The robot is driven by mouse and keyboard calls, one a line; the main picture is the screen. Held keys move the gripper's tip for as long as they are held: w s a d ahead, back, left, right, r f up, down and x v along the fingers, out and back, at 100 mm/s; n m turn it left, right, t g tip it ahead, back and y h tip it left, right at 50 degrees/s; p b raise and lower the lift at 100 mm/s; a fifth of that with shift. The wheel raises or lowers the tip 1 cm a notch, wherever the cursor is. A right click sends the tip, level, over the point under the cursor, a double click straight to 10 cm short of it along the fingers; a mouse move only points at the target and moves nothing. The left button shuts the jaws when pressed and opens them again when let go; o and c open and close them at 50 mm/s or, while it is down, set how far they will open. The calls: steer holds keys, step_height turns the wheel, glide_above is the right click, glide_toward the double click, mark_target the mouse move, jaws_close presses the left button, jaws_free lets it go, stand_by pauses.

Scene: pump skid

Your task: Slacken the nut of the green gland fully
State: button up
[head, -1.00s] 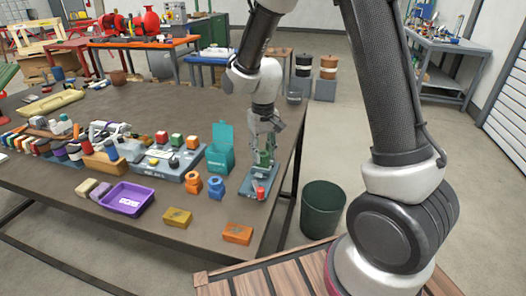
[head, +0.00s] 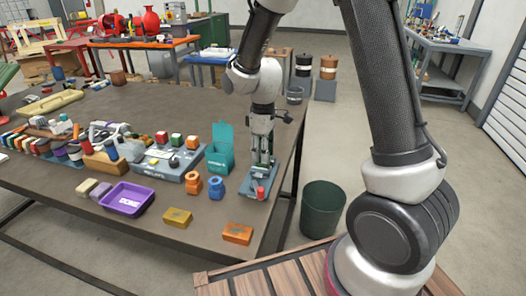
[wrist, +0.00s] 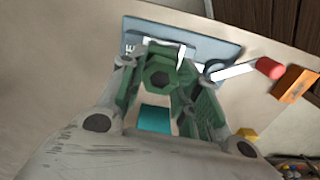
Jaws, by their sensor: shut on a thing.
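The green gland stands on a blue-grey base plate (head: 255,187) at the table's right edge. In the wrist view its green hexagonal nut (wrist: 159,76) sits between my two fingers. My gripper (head: 262,158) comes down over the gland from above and is shut on the nut. It also shows in the wrist view (wrist: 160,88), with a finger at each side of the nut. In the head view the fingers hide most of the gland. The plate (wrist: 205,42) carries a pale lever with a red end (wrist: 269,68), which also shows in the head view (head: 260,193).
An open teal bin (head: 220,155) stands close left of the gland. Blue (head: 216,187) and orange (head: 192,184) fittings stand left of the plate. A purple tray (head: 127,198) and orange block (head: 237,233) lie nearer. A dark green waste bin (head: 323,209) stands beyond the table edge.

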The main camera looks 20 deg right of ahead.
steer(key=shift+n, duration=0.5)
steer(key=o, duration=1)
steer(key=shift+o, duration=0.2)
step_height(320, 180, up, 12)
